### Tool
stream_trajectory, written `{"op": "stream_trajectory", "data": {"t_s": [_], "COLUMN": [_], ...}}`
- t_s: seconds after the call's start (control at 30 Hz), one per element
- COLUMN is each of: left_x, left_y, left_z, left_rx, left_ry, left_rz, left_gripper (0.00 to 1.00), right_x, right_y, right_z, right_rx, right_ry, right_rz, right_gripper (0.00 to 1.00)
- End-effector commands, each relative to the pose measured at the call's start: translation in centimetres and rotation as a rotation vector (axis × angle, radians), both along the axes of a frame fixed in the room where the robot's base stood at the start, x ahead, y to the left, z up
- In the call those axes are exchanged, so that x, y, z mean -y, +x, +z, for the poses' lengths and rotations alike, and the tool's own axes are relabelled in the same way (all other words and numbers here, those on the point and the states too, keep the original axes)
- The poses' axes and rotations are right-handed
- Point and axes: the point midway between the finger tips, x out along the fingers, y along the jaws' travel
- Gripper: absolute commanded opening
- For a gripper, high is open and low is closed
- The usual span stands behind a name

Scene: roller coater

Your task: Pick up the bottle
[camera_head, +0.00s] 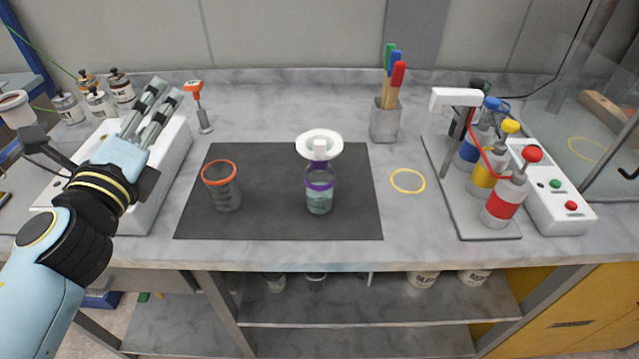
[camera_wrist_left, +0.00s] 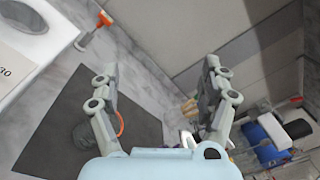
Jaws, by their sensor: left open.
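A clear bottle (camera_head: 319,199) with a purple ring and greenish liquid stands upright on the dark mat (camera_head: 271,222). A wide white top piece (camera_head: 319,146) sits over it. My left gripper (camera_head: 42,150) is at the far left, over the white machine and well away from this bottle. It is open with nothing between its fingers, and its spread fingers also show in the left wrist view (camera_wrist_left: 160,68). In that view the bottle is mostly hidden behind a finger. My right gripper is not in view.
A dark cup with an orange rim (camera_head: 222,188) stands on the mat, left of the bottle. A pen holder (camera_head: 385,122), a yellow ring (camera_head: 407,181) and a rack of colored-cap bottles (camera_head: 503,202) lie to the right. The white machine (camera_head: 172,158) stands at left.

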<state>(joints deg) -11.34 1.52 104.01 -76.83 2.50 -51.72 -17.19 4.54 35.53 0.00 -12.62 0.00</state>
Motion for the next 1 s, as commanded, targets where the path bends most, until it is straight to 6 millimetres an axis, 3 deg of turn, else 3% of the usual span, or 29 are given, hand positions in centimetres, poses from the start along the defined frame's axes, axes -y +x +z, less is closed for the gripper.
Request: {"op": "stream_trajectory", "data": {"t_s": [0.1, 0.2, 0.3, 0.47, 0.7, 1.0], "left_x": [7.2, 11.6, 14.1, 15.6, 18.4, 20.5], "left_y": [1.3, 0.5, -0.8, -1.9, 0.3, 2.0], "left_z": [-3.9, -8.0, -11.4, -14.0, -15.6, -16.4], "left_rx": [0.006, 0.005, 0.003, 0.002, 0.001, 0.000], "left_ry": [0.427, 0.704, 0.880, 0.990, 0.994, 0.992], "left_rz": [-0.310, -0.555, -0.742, -0.881, -0.891, -0.889], "left_gripper": [0.79, 0.79, 0.79, 0.79, 0.79, 0.79], "right_x": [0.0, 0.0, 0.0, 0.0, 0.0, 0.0], "right_y": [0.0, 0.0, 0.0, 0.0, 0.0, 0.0], "right_z": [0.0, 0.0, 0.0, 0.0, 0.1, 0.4], "right_rx": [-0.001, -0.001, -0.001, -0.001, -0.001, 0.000], "right_ry": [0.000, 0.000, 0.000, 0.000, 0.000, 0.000], "right_rz": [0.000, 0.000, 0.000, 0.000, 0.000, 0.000], "right_gripper": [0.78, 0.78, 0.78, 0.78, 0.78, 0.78]}}
